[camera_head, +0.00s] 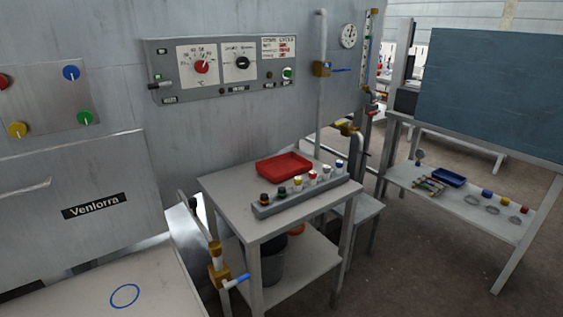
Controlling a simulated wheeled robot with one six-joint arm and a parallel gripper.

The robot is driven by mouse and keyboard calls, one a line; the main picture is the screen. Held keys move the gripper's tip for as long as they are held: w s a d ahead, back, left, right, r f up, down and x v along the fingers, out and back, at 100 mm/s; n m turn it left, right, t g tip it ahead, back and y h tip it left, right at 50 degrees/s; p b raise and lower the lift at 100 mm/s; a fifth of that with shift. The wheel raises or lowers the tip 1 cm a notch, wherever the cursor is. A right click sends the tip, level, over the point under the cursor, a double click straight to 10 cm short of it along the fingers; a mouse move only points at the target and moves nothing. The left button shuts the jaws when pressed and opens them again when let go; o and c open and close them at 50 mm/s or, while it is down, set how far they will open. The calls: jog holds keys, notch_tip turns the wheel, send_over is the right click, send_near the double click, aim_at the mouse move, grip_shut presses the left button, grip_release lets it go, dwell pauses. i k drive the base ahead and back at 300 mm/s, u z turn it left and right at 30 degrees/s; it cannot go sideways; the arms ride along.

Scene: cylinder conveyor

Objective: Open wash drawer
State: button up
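No part is marked as the wash drawer, so I cannot tell for certain which it is. A grey front panel (95,180) labelled "Venlorra" is at the left on the large grey machine. A pale bar handle (28,188) shows on it near the left picture edge. Below it, a light flat surface (75,295) with a blue ring (125,296) fills the lower left corner. Whether that surface belongs to a drawer is unclear. My gripper is not in view.
A small grey table (225,190) with a red tray (284,166) and a rack (305,194) of small bottles stands at centre. A brass valve (217,265) with a blue lever stands at its front left. A control panel (222,68) is above.

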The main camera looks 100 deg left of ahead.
aim_at(63, 206)
jog(key=u, duration=4.85)
jog(key=k, duration=0.45)
jog(key=z, duration=0.65)
jog(key=i, duration=1.05)
jog(key=u, duration=0.75)
